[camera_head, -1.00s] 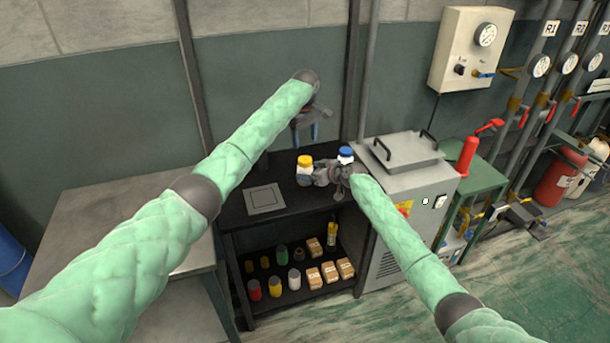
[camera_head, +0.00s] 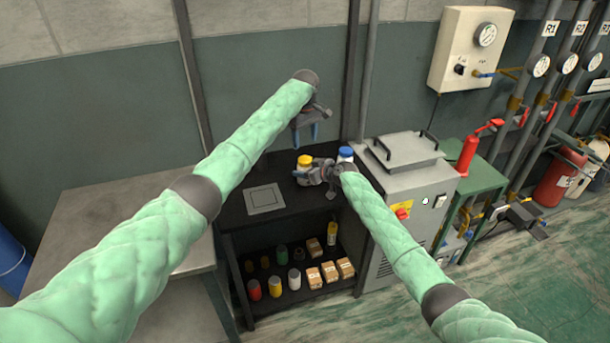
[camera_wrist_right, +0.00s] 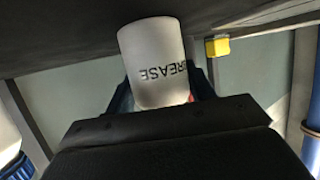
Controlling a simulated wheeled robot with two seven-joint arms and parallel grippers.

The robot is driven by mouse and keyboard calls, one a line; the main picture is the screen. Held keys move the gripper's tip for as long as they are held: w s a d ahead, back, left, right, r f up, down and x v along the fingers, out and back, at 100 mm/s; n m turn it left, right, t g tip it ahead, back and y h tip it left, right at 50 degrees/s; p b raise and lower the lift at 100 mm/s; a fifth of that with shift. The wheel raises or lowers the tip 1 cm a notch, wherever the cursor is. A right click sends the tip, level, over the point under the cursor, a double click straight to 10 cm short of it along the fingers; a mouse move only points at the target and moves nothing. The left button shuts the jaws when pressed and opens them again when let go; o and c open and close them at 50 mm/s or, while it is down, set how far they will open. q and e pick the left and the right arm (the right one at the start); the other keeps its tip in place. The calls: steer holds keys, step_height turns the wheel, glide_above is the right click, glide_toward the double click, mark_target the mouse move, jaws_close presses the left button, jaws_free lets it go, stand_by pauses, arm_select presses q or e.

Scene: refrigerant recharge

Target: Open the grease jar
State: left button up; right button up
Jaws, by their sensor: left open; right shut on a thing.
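The grease jar (camera_head: 305,161), with a yellow lid, stands upright on the black shelf top. In the right wrist view the picture is inverted, and the white jar body (camera_wrist_right: 155,65) shows the word GREASE; its lid is hidden there behind the gripper. My right gripper (camera_head: 309,174) is shut on the jar's body, a finger on each side. My left gripper (camera_head: 305,133) is open and empty above the jar, pointing down.
A blue-lidded jar (camera_head: 345,154) stands just right of the grease jar. A grey square plate (camera_head: 264,198) lies to the left on the black shelf unit (camera_head: 235,215). A grey machine (camera_head: 405,178) stands close on the right.

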mark_target(305, 159)
arm_select(q)
steer(key=m, duration=0.4)
steer(key=shift+m, duration=0.4)
steer(key=m, duration=2)
steer(key=shift+m, duration=0.4)
steer(key=m, duration=0.9)
steer(key=shift+m, duration=0.3)
steer(key=m, duration=0.5)
steer(key=shift+f, duration=4.05)
